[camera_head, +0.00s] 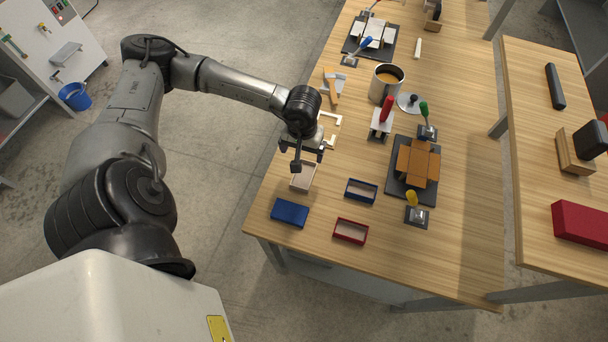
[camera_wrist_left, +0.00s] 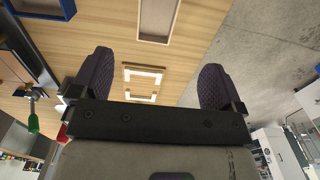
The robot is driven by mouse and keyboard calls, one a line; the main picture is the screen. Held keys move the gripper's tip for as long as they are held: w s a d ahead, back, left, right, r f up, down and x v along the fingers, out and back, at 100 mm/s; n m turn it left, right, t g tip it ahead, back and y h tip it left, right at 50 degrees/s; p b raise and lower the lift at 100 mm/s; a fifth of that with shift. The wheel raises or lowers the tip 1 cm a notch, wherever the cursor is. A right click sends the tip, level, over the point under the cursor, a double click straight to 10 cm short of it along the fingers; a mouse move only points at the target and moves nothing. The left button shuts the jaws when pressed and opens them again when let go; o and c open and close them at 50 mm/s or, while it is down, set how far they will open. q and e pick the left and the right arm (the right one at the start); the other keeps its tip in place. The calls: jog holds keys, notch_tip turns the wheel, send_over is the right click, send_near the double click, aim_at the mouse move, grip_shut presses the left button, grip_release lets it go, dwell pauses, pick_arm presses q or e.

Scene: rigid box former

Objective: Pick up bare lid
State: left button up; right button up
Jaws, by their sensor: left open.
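A bare greyish-cream open tray (camera_head: 303,178), which looks like the bare lid, lies on the wooden table near its left edge. It also shows at the top of the left wrist view (camera_wrist_left: 158,18), cut by the frame edge. My left gripper (camera_head: 308,158) is open and empty, above the table just beyond the tray in the head view. In the left wrist view, its two dark fingers (camera_wrist_left: 155,70) stand wide apart. A pale rectangular frame (camera_wrist_left: 142,84) shows between them, lower on the table, apart from them. My right gripper is not in view.
Near the tray are a closed blue box (camera_head: 290,212), a red open tray (camera_head: 350,231) and a blue open tray (camera_head: 360,190). A brown unfolded box (camera_head: 418,163) lies on a dark board to the right. A mug (camera_head: 386,83) stands farther back.

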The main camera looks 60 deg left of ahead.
pick_arm(q)
send_over(304, 176)
jog(key=f, duration=0.7)
jog(key=shift+s+d+f, duration=0.1)
jog(key=shift+s+f, duration=0.05)
jog(key=shift+s, duration=0.1)
jog(key=shift+w+f, duration=0.2)
jog(key=shift+f, duration=2.4)
jog(key=shift+c, duration=0.2)
jog(key=shift+c, duration=0.9)
jog(key=c, duration=0.8)
jog(key=shift+r, duration=0.15)
